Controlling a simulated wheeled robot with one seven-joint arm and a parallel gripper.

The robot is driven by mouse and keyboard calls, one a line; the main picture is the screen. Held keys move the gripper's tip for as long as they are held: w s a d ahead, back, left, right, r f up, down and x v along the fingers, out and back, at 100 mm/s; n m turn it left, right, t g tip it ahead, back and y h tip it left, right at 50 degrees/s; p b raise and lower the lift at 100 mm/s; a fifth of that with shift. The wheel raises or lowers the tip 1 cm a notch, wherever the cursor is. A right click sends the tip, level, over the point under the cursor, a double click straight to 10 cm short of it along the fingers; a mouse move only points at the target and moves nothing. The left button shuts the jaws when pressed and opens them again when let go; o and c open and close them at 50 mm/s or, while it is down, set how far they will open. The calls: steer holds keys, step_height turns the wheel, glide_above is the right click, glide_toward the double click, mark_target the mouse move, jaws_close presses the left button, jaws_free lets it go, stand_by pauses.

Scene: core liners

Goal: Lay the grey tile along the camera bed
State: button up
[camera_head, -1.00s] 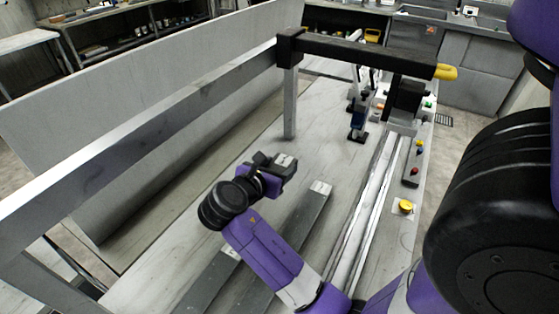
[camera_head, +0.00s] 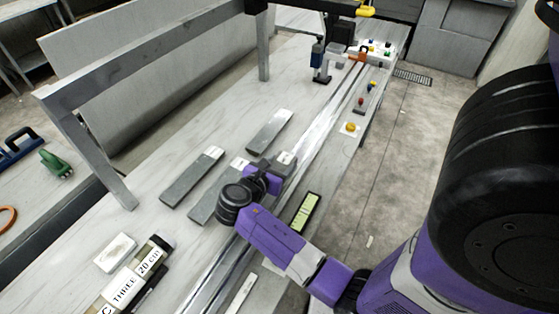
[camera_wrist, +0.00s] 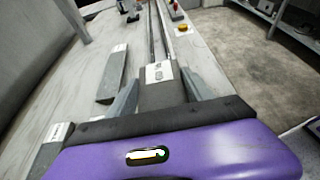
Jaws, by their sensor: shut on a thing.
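My gripper (camera_head: 284,164) is shut on a dark grey tile with a white label at its far end. The tile (camera_wrist: 161,95) shows between the two fingers in the wrist view, pointing forward along the bench, roughly in line with the rails. Most of it is hidden by my gripper in the head view. The long pale double-railed strip, likely the camera bed (camera_head: 327,100), runs along the bench; it also shows in the wrist view (camera_wrist: 155,32) just beyond the tile. I cannot tell whether the tile touches it.
Other grey tiles with white labels lie left of the rails: one far (camera_head: 268,133), one at left (camera_head: 190,180), one close beside my gripper (camera_head: 207,207). A yellow button (camera_head: 350,127) and a green-faced strip (camera_head: 305,213) lie right. A metal frame (camera_head: 95,150) stands left.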

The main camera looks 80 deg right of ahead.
steer(key=shift+w+d+f+b, duration=0.1)
steer(key=shift+f+b, duration=0.2)
steer(key=shift+b, duration=0.05)
step_height(320, 180, down, 6)
steer(key=b, duration=0.8)
steer(key=shift+f, duration=0.1)
steer(key=shift+f, duration=0.1)
steer(key=o, duration=1.6)
steer(key=shift+c, duration=0.2)
steer(key=o, duration=0.3)
